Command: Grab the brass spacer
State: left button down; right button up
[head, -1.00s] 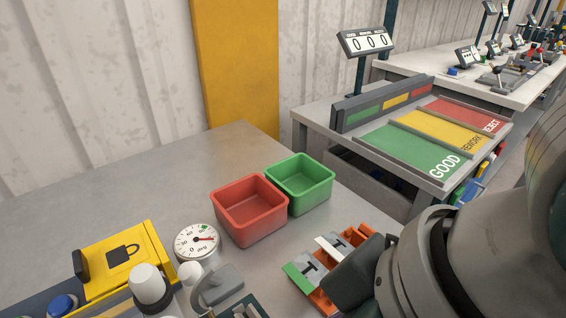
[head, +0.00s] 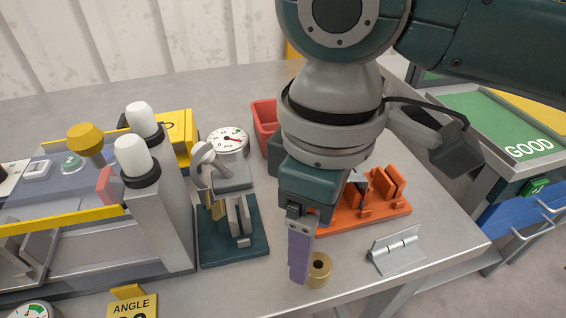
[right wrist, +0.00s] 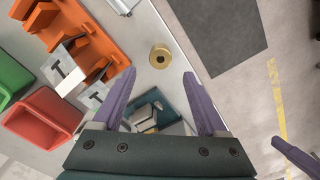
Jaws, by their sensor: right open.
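The brass spacer (head: 319,269) is a short round ring with a hole, lying on the grey bench near its front edge. It also shows in the right wrist view (right wrist: 160,56), just beyond the fingertips. My right gripper (head: 299,277) points down with its purple fingers beside the spacer and partly in front of it in the head view. In the right wrist view the fingers (right wrist: 160,74) are spread apart with nothing between them. A purple finger-like part (right wrist: 298,156), apparently of my left gripper, shows at that view's right edge; its opening cannot be seen.
A metal hinge (head: 396,250) lies right of the spacer. An orange rack (head: 375,215) stands behind. A dark-based fixture (head: 235,247) stands left, with a dial gauge (head: 228,139) behind it. A red bin (head: 264,124) is partly hidden by my arm. Bench front is mostly clear.

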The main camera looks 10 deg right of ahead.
aim_at(315, 263)
jog(key=f, duration=0.3)
jog(key=f+b, duration=0.1)
jog(key=f, duration=0.1)
jog(key=shift+s+d, duration=0.2)
jog(key=shift+d, duration=0.05)
grip_shut()
dwell(0.4)
